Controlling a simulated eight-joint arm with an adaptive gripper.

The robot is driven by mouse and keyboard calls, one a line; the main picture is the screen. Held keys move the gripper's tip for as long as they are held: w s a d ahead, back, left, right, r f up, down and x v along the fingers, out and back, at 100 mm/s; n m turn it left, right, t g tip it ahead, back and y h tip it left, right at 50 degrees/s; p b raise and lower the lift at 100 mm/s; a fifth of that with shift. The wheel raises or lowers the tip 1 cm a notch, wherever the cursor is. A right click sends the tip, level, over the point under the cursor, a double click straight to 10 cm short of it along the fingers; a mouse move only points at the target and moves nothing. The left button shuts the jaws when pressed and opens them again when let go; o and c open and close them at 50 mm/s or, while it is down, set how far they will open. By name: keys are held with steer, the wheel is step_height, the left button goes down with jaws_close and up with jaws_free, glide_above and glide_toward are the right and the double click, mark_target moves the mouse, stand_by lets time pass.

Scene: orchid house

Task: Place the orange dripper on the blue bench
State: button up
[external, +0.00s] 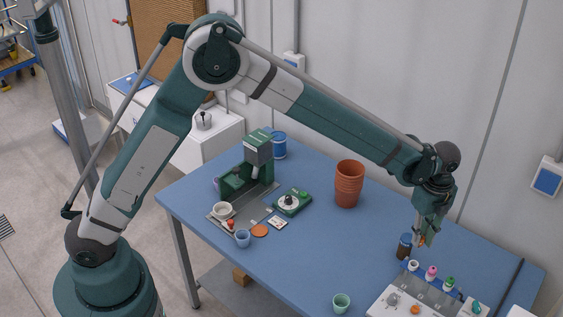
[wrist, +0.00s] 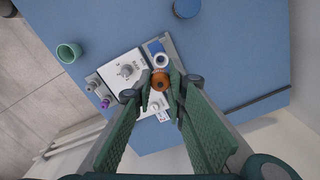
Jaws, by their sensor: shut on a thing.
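The orange dripper (wrist: 160,80) is small and held between the two fingertips of my gripper (wrist: 160,90) in the wrist view. In the external view my gripper (external: 424,238) is at the right, pointing down, with a bit of the orange dripper (external: 422,242) showing at its tips. It is held above the bench near the brown bottle; most of the dripper is hidden by the fingers. The blue bench (external: 300,255) fills the middle of the external view, and its bare top (wrist: 240,55) also shows in the wrist view.
A white-topped holder (external: 385,308) with several small coloured drippers stands at the near right. A brown bottle (external: 404,250) is close to my gripper. The bench middle is clear.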

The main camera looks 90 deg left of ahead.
steer(key=s+a+f+b, duration=0.4)
steer(key=s+f+b, duration=0.3)
steer(key=s, duration=0.4)
steer(key=shift+a+f+b, duration=0.3)
steer(key=shift+a+f, duration=0.1)
steer(key=shift+f, duration=0.4)
steer(key=shift+f, duration=0.1)
steer(key=shift+f, duration=3.05)
steer(key=shift+f+b, duration=0.4)
steer(key=shift+f, duration=1.45)
steer(key=shift+f, duration=0.15)
steer(key=o, duration=0.7)
